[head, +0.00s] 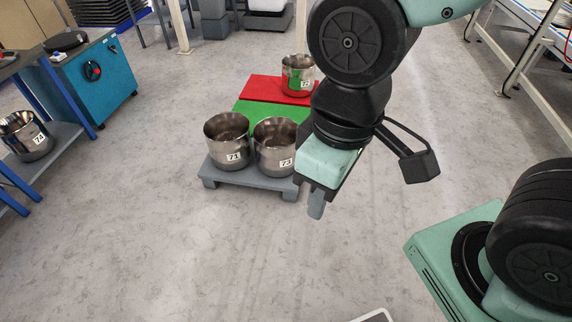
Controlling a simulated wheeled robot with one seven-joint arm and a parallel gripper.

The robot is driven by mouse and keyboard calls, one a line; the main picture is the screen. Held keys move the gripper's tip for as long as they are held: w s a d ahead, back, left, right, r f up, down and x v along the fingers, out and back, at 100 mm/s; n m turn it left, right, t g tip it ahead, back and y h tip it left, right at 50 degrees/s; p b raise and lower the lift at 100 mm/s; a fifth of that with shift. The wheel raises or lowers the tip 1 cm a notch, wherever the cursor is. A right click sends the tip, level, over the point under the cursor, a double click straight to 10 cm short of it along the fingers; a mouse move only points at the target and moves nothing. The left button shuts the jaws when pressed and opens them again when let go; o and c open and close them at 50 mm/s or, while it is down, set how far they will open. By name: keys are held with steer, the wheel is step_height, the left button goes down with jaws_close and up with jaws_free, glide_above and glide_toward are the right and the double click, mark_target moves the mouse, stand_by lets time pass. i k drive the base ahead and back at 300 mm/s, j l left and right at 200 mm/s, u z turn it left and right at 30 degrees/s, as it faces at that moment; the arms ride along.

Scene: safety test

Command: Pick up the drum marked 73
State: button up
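The drum marked 73 (272,134) is an open steel drum standing upright on a low grey pallet (240,178). Its label faces me, low on its right side. The drum marked 71 (224,136) stands on the same pallet just to its left, very close to it. My gripper (316,204) is in front of and to the right of drum 73 in the picture and points down. One grey finger shows below the green gripper body. The gap between the fingers is hidden, and no drum is seen in it.
A third labelled drum (297,80) stands on a red mat (266,90), behind a green mat (262,112). Drum 74 (26,140) sits on a shelf at left. A blue cabinet (100,80) and a white-framed table (530,60) flank the floor. The floor in front is clear.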

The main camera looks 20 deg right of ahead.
mark_target(274, 138)
steer(key=i+z, duration=0.15)
steer(key=i, duration=1)
steer(key=i+j+z, duration=0.1)
steer(key=i, duration=1)
